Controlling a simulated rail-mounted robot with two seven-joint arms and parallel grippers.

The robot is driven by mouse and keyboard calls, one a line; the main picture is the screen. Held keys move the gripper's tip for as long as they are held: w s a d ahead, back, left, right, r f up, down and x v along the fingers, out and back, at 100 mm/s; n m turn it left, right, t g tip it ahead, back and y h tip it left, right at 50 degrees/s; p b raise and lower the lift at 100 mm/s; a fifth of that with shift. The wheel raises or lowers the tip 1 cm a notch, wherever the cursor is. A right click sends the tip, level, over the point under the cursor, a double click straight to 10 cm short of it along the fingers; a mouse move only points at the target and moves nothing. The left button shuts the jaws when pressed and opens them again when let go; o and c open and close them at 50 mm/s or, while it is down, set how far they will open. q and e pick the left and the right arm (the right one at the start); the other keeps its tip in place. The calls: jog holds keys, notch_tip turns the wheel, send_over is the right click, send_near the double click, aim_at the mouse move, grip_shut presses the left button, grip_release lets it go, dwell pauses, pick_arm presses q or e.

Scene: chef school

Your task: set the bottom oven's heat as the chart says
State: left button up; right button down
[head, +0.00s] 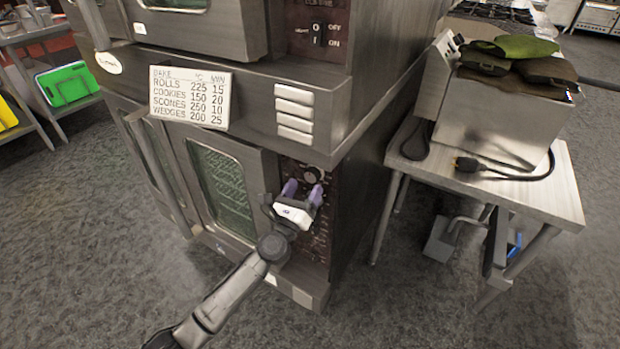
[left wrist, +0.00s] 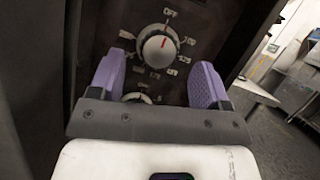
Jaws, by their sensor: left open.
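The chart (head: 190,97) on the oven front reads rolls 225 °C, 15 min; cookies 150, 20; scones 250, 10; wedges 200, 25. The bottom oven (head: 223,187) has a dark control panel (head: 291,172) at its right. Its upper knob (head: 311,175) is round and metal; in the left wrist view the knob (left wrist: 158,46) has a red mark pointing up, near OFF. A lower knob (left wrist: 138,97) is partly hidden by my gripper. My left gripper (head: 303,189), with purple fingers, is open in front of the panel, fingers either side and below the upper knob, apart from it.
The upper oven (head: 200,30) sits above, with a light switch (head: 318,35) marked OFF and ON. Grey floor (head: 100,230) is clear at the left.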

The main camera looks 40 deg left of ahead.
aim_at(310, 177)
pick_arm(q)
jog(key=shift+x, duration=2)
jog(key=c, duration=0.7)
